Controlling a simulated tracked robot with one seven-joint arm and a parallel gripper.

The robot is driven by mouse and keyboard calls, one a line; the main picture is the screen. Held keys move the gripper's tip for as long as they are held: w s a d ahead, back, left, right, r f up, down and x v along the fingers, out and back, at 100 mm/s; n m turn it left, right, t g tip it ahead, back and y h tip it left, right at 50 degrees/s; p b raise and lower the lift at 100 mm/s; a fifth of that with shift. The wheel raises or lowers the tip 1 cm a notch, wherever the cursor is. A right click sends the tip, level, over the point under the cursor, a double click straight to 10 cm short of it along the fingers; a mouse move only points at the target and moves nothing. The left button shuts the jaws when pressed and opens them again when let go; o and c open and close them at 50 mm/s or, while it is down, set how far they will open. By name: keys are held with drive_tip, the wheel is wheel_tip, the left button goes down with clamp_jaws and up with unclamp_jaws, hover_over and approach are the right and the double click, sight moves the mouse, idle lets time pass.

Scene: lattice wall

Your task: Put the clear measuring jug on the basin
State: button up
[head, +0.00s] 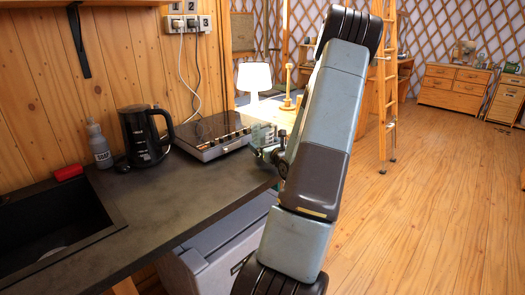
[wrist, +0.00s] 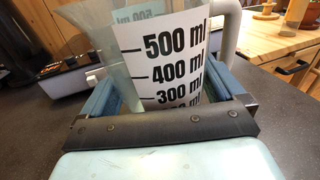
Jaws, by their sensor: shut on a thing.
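The clear measuring jug (wrist: 165,60) fills the middle of the wrist view, with black marks up to 500 ml and a pale handle at right. My gripper (wrist: 160,95) is shut on it, with a blue jaw on each side. In the head view my gripper (head: 270,153) is at the right end of the counter, and part of the jug (head: 264,134) shows there, partly hidden by my arm. The dark basin (head: 72,215) is sunk into the counter at the lower left, well apart from the jug. A small pale thing lies in it.
A hob-like appliance (head: 212,133), a black kettle (head: 145,137), a grey soap bottle (head: 98,146) and a red sponge (head: 68,172) stand along the back of the counter (head: 190,205). The counter's front middle is clear. A grey box (head: 215,250) stands below its edge.

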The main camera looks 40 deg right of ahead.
drive_tip(key=shift+s+f, duration=0.1)
drive_tip(key=shift+f, duration=1.1)
drive_tip(key=shift+f, duration=0.1)
drive_tip(key=o, duration=0.7)
drive_tip(key=shift+o, duration=0.2)
